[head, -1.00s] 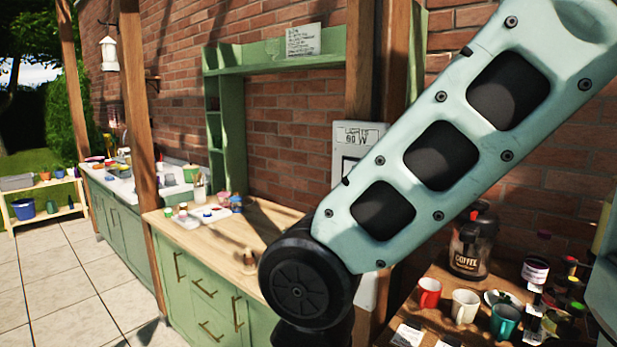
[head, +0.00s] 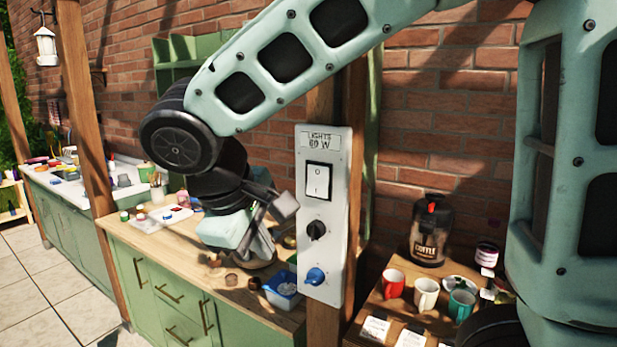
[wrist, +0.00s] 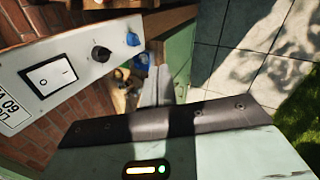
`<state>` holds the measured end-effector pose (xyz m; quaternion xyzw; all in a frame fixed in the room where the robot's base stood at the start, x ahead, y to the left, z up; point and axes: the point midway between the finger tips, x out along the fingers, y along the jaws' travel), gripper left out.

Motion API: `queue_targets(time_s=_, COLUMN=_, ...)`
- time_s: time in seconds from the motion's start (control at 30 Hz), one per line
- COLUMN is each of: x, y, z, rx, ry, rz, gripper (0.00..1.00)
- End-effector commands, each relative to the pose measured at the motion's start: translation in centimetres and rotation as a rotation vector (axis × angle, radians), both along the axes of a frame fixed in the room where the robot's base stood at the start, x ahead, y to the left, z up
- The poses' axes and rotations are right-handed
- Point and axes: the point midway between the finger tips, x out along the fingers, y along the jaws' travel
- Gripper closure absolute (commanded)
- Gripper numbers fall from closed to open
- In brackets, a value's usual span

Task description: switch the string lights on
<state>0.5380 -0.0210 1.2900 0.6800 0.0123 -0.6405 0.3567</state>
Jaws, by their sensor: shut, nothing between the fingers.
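A white control panel (head: 325,255) is fixed to a wooden post, with a label reading "LIGHTS 60 W". It carries a white rocker switch (head: 319,182) marked O above and I below, a black knob (head: 316,230) and a blue knob (head: 315,276). The panel also shows in the wrist view (wrist: 76,62), with its rocker (wrist: 48,77) at the left. My gripper (head: 285,208) is just left of the panel, level with the rocker and black knob. It is shut and empty, apart from the rocker as far as I can tell. Which rocker half is pressed is unclear.
A wooden counter (head: 150,238) with paint pots and a blue box (head: 283,290) lies left of the panel. At right, a lower table holds a coffee jar (head: 431,230) and red, white and teal mugs (head: 462,305). Brick wall stands behind.

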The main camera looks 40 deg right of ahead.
Motion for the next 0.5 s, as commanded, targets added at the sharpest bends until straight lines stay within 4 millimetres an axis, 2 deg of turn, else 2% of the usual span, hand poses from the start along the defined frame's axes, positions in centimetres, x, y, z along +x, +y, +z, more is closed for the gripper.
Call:
queue_targets(time_s=0.03, x=1.8, y=-1.2, z=2.8, rx=-0.064, ry=-0.05, rz=-0.036, gripper=1.0)
queue_targets(time_s=0.1, x=3.6, y=-3.0, z=5.7, rx=-0.147, ry=-0.113, rz=-0.087, gripper=1.0)
queue_targets(time_s=0.2, x=5.0, y=-4.7, z=8.4, rx=-0.227, ry=-0.177, rz=-0.141, gripper=1.0)
queue_targets(time_s=0.3, x=5.5, y=-5.4, z=9.5, rx=-0.262, ry=-0.205, rz=-0.165, gripper=1.0)
queue_targets(time_s=0.5, x=5.6, y=-5.5, z=9.5, rx=-0.266, ry=-0.207, rz=-0.167, gripper=1.0)
